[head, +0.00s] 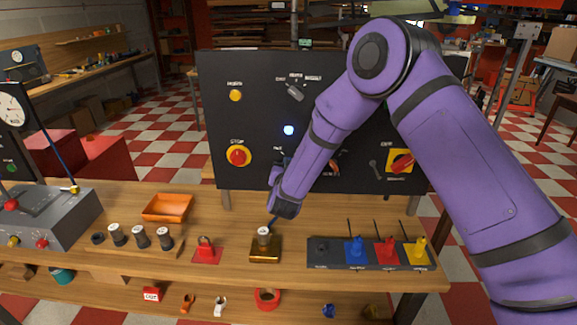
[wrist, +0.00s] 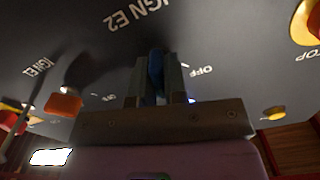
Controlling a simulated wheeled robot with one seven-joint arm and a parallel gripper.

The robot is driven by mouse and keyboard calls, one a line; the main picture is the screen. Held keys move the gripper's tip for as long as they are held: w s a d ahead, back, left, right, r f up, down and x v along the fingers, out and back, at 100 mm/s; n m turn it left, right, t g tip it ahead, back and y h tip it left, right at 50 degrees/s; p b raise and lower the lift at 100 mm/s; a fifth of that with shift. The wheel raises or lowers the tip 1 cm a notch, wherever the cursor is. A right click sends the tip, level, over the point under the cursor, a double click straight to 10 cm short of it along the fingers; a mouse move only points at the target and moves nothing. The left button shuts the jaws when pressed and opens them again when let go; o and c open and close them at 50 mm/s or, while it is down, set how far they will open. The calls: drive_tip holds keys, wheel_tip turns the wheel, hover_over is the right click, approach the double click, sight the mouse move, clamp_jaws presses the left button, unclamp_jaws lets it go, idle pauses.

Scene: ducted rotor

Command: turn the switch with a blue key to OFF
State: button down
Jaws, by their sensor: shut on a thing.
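The blue key (wrist: 155,68) stands in its switch on the dark panel (head: 215,115), under the label IGN E2 in the wrist view. My gripper (wrist: 157,78) is shut on the blue key, with one finger on each side of it. The word OFF is printed to the right of the fingers in that view. In the head view my gripper (head: 278,172) is at the lower middle of the panel, and my forearm and wrist hide the blue key there.
A red switch handle (wrist: 63,104) sits beside the label IGN E1. The red STOP button (head: 238,156) is left of my gripper. A yellow-backed rotary switch (head: 401,162) is to the right. The bench (head: 225,270) below holds a brass block, a padlock and a rack of coloured items.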

drive_tip(key=n, duration=0.5)
drive_tip(key=shift+s+a+n, duration=0.1)
drive_tip(key=shift+n, duration=0.2)
drive_tip(key=n, duration=0.5)
drive_tip(key=shift+f, duration=0.15)
idle(0.3)
drive_tip(key=c, duration=1.2)
unclamp_jaws()
drive_tip(key=shift+o, duration=0.2)
drive_tip(key=s, duration=1)
drive_tip(key=shift+s+a, duration=0.15)
drive_tip(key=shift+s, duration=0.25)
